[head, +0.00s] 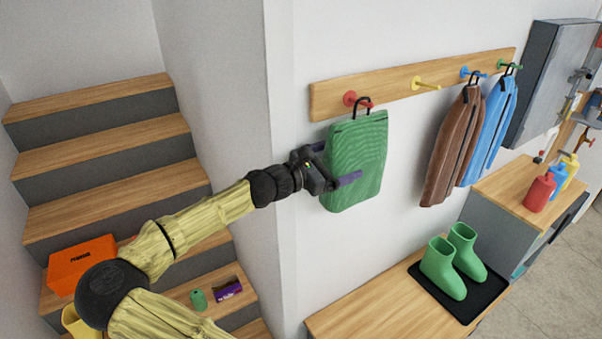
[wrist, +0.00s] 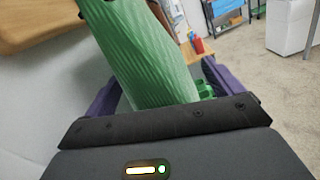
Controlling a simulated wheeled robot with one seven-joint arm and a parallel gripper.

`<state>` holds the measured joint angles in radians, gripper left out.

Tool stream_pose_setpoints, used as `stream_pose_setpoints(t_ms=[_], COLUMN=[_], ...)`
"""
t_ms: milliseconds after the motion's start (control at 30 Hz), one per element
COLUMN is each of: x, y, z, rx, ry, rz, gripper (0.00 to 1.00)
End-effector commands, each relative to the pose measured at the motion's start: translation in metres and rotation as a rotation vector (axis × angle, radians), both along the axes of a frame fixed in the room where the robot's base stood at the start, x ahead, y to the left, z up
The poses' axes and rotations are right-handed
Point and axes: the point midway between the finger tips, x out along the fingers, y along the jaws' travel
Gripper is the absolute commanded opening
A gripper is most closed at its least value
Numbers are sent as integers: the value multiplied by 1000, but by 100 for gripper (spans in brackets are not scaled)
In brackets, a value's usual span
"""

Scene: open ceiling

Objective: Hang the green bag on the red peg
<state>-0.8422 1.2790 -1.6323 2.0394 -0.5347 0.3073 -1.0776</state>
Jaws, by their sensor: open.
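The green bag (head: 357,165) hangs against the wall below the red peg (head: 351,98) at the left end of the wooden rail. Its dark loop (head: 362,106) is at the red peg and appears to hang over it. In the wrist view the bag (wrist: 140,55) fills the upper middle, and its top is cut off. My gripper (head: 335,165) is open at the left side of the bag, with its purple fingers around or beside the fabric. I cannot tell whether the fingers touch it.
A yellow peg (head: 425,85) is empty. Brown (head: 452,148) and blue (head: 489,122) garments hang to the right. Green boots (head: 443,268) stand on a black tray on the bench below. Stairs (head: 115,170) rise at left. A grey cabinet (head: 548,80) is at right.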

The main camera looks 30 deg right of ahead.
Motion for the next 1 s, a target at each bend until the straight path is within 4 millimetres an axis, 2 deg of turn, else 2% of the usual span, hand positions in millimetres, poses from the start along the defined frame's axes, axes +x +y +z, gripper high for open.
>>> stream_pose_setpoints(t_ms=[700,833,1000], x=[-11,-12,-14], y=[137,155,163], z=[-2,-1,0], rx=[2,1,-1], ry=[-1,-2,-1], rz=[8,6,3], gripper=[92,92,92])
